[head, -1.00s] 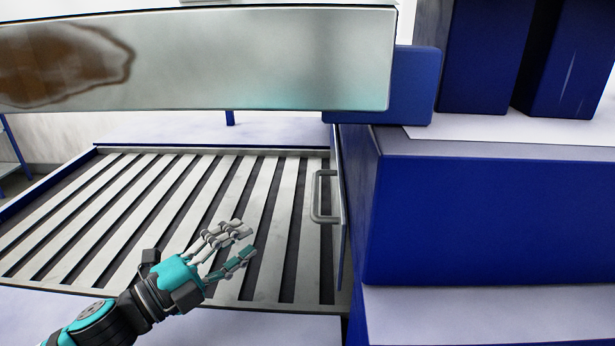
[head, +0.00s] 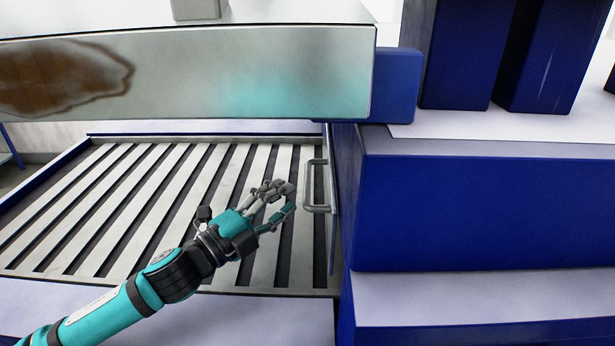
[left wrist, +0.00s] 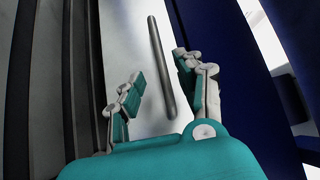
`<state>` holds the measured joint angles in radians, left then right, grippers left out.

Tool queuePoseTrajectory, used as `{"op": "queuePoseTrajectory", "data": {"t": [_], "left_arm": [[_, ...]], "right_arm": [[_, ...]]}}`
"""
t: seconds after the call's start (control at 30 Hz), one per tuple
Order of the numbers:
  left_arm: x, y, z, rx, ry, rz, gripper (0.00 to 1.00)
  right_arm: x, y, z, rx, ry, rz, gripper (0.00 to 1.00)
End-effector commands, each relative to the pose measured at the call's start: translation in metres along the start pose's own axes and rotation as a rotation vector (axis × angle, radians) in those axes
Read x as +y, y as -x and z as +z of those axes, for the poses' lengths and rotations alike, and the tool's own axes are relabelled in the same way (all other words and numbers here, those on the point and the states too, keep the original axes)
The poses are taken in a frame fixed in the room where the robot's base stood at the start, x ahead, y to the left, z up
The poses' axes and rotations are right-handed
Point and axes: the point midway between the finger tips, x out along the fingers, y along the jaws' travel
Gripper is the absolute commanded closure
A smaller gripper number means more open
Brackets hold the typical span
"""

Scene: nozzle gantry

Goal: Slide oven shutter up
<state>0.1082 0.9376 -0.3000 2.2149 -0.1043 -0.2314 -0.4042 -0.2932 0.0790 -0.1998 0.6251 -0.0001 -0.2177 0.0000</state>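The oven shutter is seen nearly edge-on as a thin pale panel (head: 333,215) at the right end of the slatted bed. Its grey bar handle (head: 309,186) sticks out to the left. My left gripper (head: 287,199) is open just left of the handle, its fingers pointing at it. In the left wrist view the handle (left wrist: 161,65) runs lengthwise between the two open fingers (left wrist: 158,88), in front of the pale shutter face (left wrist: 135,40). I see no grip on it. My right gripper is not in view.
A metal beam with a brown stain (head: 230,75) spans above the slatted bed (head: 115,205). A large blue housing (head: 480,215) stands right of the shutter. The space over the slats is free apart from my left arm.

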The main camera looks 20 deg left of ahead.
Motion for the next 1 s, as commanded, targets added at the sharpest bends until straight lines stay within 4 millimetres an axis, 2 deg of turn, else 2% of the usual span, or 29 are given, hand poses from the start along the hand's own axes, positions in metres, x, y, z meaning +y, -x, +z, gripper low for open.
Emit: {"op": "queuePoseTrajectory", "data": {"t": [0.03,0.2,0.4,0.8,1.0], "left_arm": [[-0.005,-0.011,-0.001,0.002,-0.001,-0.005,0.64],[-0.004,-0.04,-0.001,0.002,-0.002,-0.004,0.64],[-0.002,-0.063,-0.001,0.001,-0.002,-0.002,0.64],[0.0,-0.069,-0.001,0.002,-0.002,0.0,0.64],[0.0,-0.069,-0.001,0.002,-0.002,0.0,0.9]], "right_arm": [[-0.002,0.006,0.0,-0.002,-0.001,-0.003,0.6],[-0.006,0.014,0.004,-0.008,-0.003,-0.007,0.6],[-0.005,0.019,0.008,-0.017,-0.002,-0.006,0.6],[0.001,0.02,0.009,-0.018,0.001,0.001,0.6],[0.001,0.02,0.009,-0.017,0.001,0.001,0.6]]}}
